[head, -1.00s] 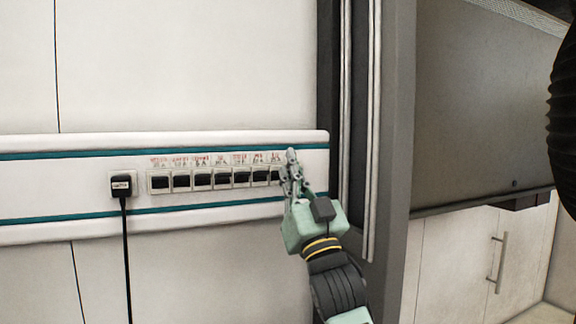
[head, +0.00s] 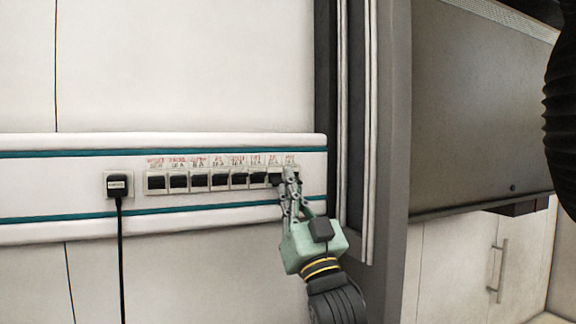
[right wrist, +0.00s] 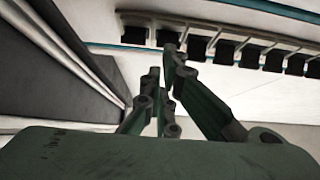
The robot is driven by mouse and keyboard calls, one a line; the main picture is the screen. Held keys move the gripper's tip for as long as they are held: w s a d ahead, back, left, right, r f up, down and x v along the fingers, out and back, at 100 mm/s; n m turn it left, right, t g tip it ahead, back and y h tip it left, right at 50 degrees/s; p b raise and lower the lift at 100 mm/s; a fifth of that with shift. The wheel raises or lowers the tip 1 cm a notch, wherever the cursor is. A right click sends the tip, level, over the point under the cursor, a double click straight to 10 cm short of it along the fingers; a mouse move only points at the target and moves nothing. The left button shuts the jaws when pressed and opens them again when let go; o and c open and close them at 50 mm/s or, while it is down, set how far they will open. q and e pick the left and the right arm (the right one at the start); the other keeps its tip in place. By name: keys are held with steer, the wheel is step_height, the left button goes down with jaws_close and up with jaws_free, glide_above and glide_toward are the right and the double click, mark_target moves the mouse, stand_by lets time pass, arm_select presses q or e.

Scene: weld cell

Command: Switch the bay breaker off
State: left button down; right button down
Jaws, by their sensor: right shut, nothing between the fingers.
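A row of dark rocker switches (head: 219,181) sits on the white wall rail, with small red-lettered labels above, too small to read. My right gripper (head: 289,179) is shut and empty, its fingertips over the right end of the row and partly covering the last switches. In the right wrist view the fingers (right wrist: 162,62) point up at the row's near end, where a dark switch (right wrist: 135,33) shows left of the tips. I cannot tell whether they touch a switch, or which switch is the bay breaker. My left gripper is not in view.
A black plug (head: 118,186) with a hanging cord sits left of the row. A grey upright frame (head: 392,150) stands close to the right of my right arm, with a cabinet door handle (head: 497,268) beyond.

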steer(key=shift+w+f, duration=0.1)
steer(key=shift+f, duration=0.4)
stand_by(0.4)
